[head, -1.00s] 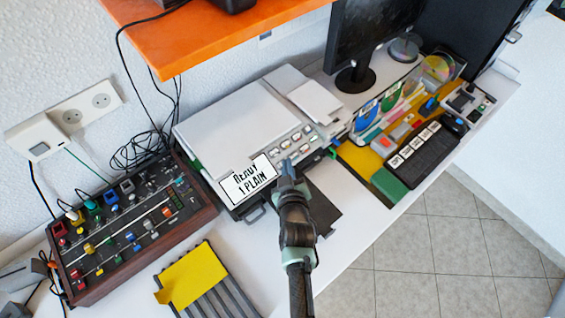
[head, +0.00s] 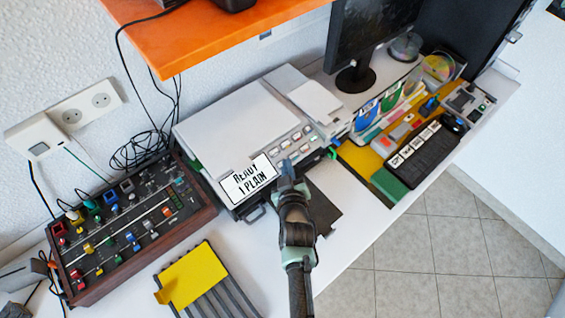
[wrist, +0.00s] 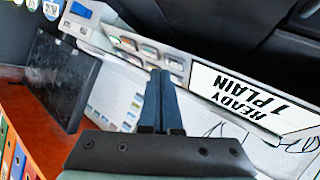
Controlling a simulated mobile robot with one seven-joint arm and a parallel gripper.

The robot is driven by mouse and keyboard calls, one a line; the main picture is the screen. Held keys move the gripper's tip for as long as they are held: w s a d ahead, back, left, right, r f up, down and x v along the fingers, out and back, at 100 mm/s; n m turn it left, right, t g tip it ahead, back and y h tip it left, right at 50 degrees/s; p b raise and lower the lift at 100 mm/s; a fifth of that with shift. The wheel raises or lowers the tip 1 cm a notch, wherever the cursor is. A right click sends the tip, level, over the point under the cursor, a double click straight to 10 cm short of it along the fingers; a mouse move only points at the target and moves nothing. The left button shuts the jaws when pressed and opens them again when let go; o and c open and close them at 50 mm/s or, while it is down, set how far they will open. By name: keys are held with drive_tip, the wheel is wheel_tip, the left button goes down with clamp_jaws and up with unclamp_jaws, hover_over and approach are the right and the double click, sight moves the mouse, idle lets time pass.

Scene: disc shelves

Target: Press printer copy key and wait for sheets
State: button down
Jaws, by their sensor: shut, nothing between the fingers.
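The white printer (head: 235,125) stands on the desk against the wall. Its front panel carries a block of small keys (head: 296,140) and a display (head: 248,181) reading "READY 1 PLAIN". The keys (wrist: 150,52) and the display (wrist: 240,92) also show in the wrist view, the display upside down. My gripper (head: 288,165) is shut and empty, its fingertips just in front of the lower keys. In the wrist view the closed fingers (wrist: 160,75) point at the key block and hide part of it. I cannot tell whether they touch a key. A dark tray (head: 322,208) sticks out below the panel.
A control box with coloured knobs (head: 130,228) stands left of the printer. A yellow piece on a grey ribbed rack (head: 225,290) lies in front. Disc holders and a black keypad (head: 428,158) crowd the right. An orange shelf (head: 200,35) overhangs the back.

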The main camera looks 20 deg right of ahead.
drive_tip(key=shift+w+a+f, duration=0.1)
drive_tip(key=shift+w+f, duration=0.05)
drive_tip(key=shift+f, duration=0.15)
drive_tip(key=shift+w+f, duration=0.2)
drive_tip(key=shift+f, duration=0.15)
idle(0.6)
idle(0.3)
drive_tip(key=shift+s+r, duration=0.45)
drive_tip(key=shift+r, duration=0.25)
drive_tip(key=shift+r, duration=0.1)
